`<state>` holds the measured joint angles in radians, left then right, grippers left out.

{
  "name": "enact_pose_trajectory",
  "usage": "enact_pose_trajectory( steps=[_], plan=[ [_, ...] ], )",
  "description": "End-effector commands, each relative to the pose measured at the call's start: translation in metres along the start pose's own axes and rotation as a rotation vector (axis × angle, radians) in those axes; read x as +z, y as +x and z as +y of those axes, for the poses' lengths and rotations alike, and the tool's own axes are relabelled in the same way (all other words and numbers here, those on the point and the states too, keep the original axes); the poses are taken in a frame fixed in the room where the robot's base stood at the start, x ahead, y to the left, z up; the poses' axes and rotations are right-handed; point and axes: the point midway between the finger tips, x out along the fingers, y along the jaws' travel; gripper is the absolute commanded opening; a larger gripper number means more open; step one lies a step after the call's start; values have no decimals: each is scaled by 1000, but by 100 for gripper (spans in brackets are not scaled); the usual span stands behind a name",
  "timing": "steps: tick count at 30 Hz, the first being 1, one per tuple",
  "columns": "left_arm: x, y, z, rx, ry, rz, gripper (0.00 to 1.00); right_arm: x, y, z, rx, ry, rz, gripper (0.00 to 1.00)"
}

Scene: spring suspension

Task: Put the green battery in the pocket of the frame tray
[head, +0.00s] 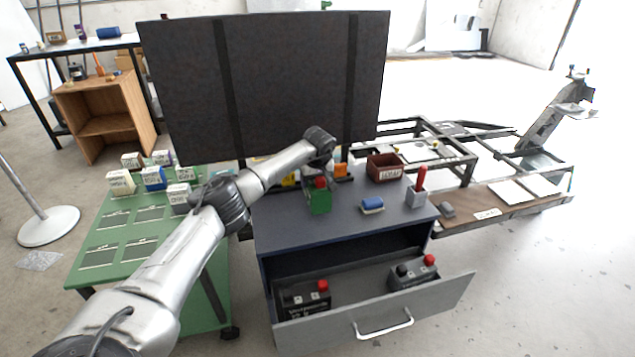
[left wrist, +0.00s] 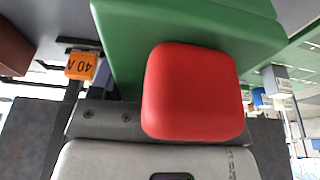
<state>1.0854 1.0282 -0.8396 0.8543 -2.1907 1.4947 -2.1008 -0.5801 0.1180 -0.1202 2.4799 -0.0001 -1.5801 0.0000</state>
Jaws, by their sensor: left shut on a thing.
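The green battery (head: 319,201), a box with a red cap, is over the dark cabinet top in the head view. My left gripper (head: 318,174) is shut on it from above; its fingers are mostly hidden behind the wrist. I cannot tell whether the battery's base touches the cabinet top. In the left wrist view, the green battery (left wrist: 128,45) and its red cap (left wrist: 195,92) fill the middle, against the grey gripper. A metal frame (head: 470,160) with a brown tray board (head: 465,225) stands at the right. Its pocket cannot be made out. My right gripper is not in view.
On the dark cabinet (head: 285,230) stand a blue roll (head: 372,205), a red-handled tool in a grey block (head: 416,195) and a red bin (head: 384,167). Its open drawer (head: 375,310) holds two black batteries. A large dark panel (head: 265,85) stands behind; a green table (head: 125,245) with boxes is left.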

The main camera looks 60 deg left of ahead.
Motion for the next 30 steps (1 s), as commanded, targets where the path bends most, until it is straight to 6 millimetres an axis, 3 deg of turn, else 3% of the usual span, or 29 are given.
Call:
enact_pose_trajectory(
  steps=[13, 26, 27, 30],
  plan=[
    [8, 32, 1, 7, -2, 2, 0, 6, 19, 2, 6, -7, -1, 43],
    [9, 35, 1, 7, -3, 2, 0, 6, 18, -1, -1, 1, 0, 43],
    [12, 40, 0, -1, 0, -1, 70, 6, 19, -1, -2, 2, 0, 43],
    [12, 40, 0, -1, 0, -1, 80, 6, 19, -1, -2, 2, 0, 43]
  ],
)
